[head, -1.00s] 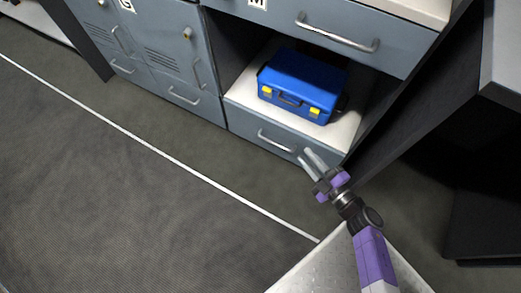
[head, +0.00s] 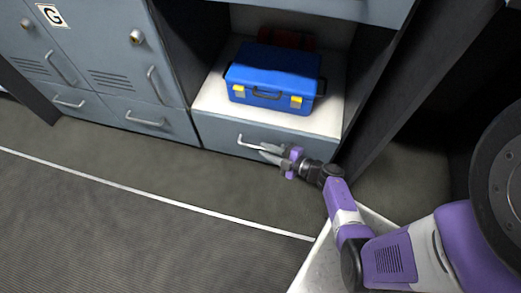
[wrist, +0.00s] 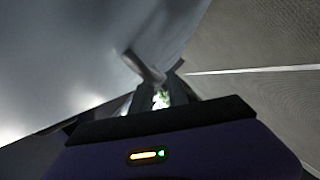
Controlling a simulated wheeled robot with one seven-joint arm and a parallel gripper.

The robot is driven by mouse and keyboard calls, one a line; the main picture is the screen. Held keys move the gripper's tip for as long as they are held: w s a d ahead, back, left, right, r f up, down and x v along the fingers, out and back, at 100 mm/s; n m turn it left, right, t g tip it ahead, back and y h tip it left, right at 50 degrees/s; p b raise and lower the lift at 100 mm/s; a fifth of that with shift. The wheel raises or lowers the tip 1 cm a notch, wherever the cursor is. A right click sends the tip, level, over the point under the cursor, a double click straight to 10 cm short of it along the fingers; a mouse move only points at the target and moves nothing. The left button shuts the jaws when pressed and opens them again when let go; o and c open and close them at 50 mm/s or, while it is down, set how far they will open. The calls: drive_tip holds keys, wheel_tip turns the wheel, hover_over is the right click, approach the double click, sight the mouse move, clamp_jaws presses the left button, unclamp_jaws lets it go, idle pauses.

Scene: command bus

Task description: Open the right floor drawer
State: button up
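The right floor drawer (head: 215,132) is a grey-blue front low in the cabinet, below the shelf with the blue case. It looks closed, flush with the cabinet. Its silver bar handle (head: 250,144) shows at its middle, the right end hidden by my gripper. My gripper (head: 264,153) is at the right part of this handle, its two fingers slightly apart and pointing left. In the wrist view the blurred handle (wrist: 143,66) reaches toward the space between the fingers (wrist: 155,88). I see no clear grip on it.
A blue case (head: 272,75) with yellow latches sits on the white shelf (head: 212,98) above. Lockers with closed lower drawers (head: 147,120) stand to the left. A dark panel (head: 385,110) rises at the right. The floor in front (head: 150,165) is clear.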

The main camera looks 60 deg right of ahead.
drive_tip(key=shift+b+x, duration=0.35)
drive_tip(key=shift+x, duration=0.9)
clamp_jaws()
idle(0.5)
